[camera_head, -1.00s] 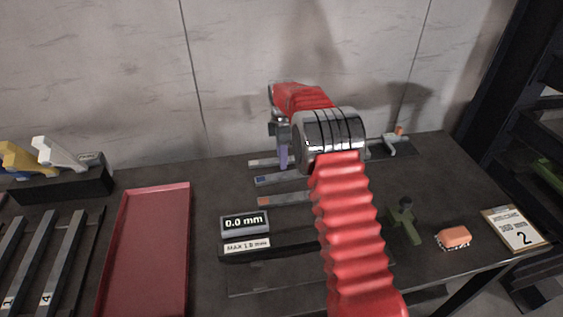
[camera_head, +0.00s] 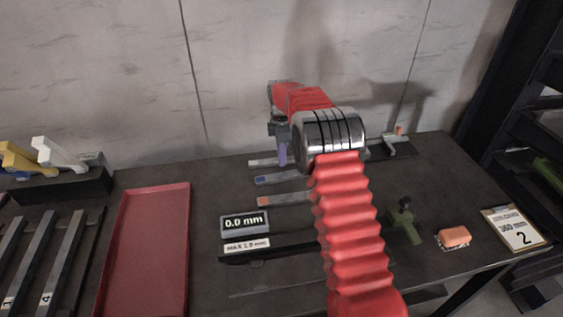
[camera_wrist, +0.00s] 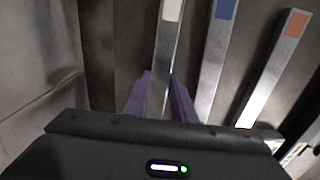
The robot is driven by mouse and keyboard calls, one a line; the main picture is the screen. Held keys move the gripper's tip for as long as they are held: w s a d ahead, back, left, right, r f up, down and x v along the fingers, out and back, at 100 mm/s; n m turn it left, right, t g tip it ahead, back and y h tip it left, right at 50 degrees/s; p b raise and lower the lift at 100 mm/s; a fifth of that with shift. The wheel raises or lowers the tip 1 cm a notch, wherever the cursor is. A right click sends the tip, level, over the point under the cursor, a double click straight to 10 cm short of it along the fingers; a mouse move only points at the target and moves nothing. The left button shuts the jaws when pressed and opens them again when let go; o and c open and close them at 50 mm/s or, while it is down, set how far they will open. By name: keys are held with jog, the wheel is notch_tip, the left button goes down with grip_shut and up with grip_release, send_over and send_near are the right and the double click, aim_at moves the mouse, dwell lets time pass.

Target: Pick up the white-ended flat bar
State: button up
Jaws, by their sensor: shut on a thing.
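The white-ended flat bar (camera_wrist: 166,50) lies on the dark table in the wrist view, with its white end at the top. It also shows in the head view (camera_head: 264,162), farthest back of three bars. My gripper (camera_wrist: 160,95) has its two purple fingers on either side of this bar, shut on it. In the head view my gripper (camera_head: 282,156) points down at the bar, and my arm hides the bar's right part. The bar appears to be still at table level.
A blue-ended bar (camera_wrist: 217,55) and an orange-ended bar (camera_wrist: 276,65) lie beside it. A gauge reading 0.0 mm (camera_head: 245,223), a red tray (camera_head: 150,245), a green object (camera_head: 405,222) and an orange-topped brush or block (camera_head: 454,237) are nearby. The wall stands close behind.

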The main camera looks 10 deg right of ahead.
grip_shut()
jog(key=shift+w, duration=0.1)
jog(key=shift+r, duration=0.15)
notch_tip(320, 180, up, 10)
dwell(0.8)
dwell(0.5)
jog(key=s+r+m, duration=0.2)
jog(key=s+m, duration=1.1)
jog(key=m, duration=0.4)
jog(key=shift+s+m, duration=0.15)
jog(key=shift+m, duration=0.25)
